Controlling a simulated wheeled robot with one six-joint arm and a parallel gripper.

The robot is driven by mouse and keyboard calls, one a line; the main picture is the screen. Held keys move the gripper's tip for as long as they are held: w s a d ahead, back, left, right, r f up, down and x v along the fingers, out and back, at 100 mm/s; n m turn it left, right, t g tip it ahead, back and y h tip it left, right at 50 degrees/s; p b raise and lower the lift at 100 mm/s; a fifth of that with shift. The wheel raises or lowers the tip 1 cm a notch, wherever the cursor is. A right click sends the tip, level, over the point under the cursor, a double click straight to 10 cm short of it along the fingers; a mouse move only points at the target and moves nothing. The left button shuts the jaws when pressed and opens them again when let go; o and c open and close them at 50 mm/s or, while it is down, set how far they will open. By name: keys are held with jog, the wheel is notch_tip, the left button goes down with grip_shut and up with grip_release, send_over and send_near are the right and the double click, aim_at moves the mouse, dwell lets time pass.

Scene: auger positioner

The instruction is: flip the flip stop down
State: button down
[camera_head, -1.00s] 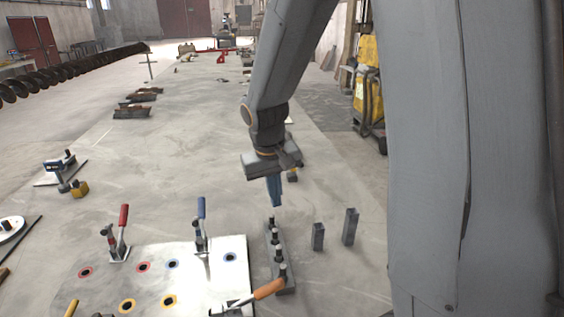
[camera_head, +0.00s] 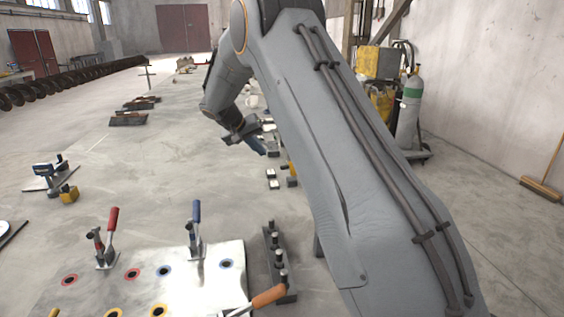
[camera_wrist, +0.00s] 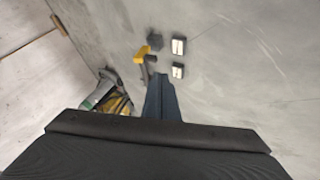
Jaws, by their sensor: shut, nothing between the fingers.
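A small yellow part on a dark block, which may be the flip stop (camera_head: 291,168), is partly hidden behind my arm in the head view. In the wrist view the yellow part (camera_wrist: 142,53) lies beside a dark block, just beyond the fingertips. Whether it is up or down is too small to tell. My gripper (camera_head: 258,147) is shut and empty, in the air over the far right part of the table. Its blue-grey fingers (camera_wrist: 160,92) point toward the yellow part in the wrist view, with a visible gap between.
Two small light-topped blocks (camera_wrist: 178,46) stand right of the yellow part. A plate with toggle clamps (camera_head: 195,237) and a dark post rack (camera_head: 278,262) are in front. A yellow cart (camera_head: 380,62) and a gas cylinder (camera_head: 409,110) stand beyond the table. The table's middle is clear.

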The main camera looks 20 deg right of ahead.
jog(key=shift+f, duration=0.1)
jog(key=p, duration=0.4)
send_near(285, 166)
jog(key=x, duration=0.5)
jog(key=shift+w+d+f, duration=0.2)
jog(key=shift+d, duration=0.4)
